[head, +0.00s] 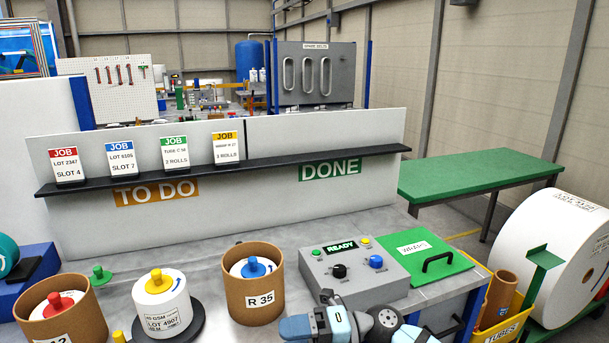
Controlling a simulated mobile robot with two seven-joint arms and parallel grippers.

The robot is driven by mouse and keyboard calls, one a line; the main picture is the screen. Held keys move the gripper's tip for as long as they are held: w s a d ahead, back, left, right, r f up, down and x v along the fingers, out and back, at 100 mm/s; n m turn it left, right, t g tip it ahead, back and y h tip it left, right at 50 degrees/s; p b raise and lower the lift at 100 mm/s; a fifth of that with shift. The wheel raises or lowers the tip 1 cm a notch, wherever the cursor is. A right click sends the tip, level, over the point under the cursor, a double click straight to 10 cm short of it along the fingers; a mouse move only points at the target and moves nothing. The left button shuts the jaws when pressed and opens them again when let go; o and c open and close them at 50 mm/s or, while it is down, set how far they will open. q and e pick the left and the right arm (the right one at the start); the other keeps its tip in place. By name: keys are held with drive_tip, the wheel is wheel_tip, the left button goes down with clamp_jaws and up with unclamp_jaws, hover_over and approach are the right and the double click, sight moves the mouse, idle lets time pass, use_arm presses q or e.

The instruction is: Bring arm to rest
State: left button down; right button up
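Part of my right arm (385,318) shows at the bottom edge, low in front of the grey control box, over the front of the metal bench. Its light-blue and grey end, with my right gripper (322,322), points left. The fingers are not clear enough to tell open from shut, and I see nothing held. My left arm and gripper are out of view. No jib arm or hoist hook is seen.
On the bench stand a brown tube R 35 (253,285) with a blue-knobbed roll, a white roll (162,303) with a yellow knob, another brown tube (57,310), the control box (355,270) reading READY and a green panel (425,256). A large white roll (565,260) stands right.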

drive_tip(key=s+d+f+m+t+h, duration=0.1)
drive_tip(key=d+f+m+t+h, duration=0.4)
drive_tip(key=m+t, duration=0.7)
drive_tip(key=s+d+f+m+t+h, duration=0.2)
drive_tip(key=d+f+m+t, duration=0.55)
drive_tip(key=m, duration=0.85)
drive_tip(key=s+d+f+m+g+h, duration=0.3)
drive_tip(key=s+d+f+m+h, duration=0.1)
drive_tip(key=s+f, duration=0.4)
drive_tip(key=s+d+f+m+g+h, duration=0.3)
drive_tip(key=s+d+f+m+h, duration=0.15)
drive_tip(key=s+f, duration=0.3)
use_arm(q)
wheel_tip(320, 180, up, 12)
drive_tip(key=p, duration=1.3)
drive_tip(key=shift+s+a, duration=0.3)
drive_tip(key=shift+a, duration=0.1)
use_arm(e)
wheel_tip(320, 180, up, 12)
drive_tip(key=shift+d+y, duration=0.35)
drive_tip(key=shift+y, duration=0.1)
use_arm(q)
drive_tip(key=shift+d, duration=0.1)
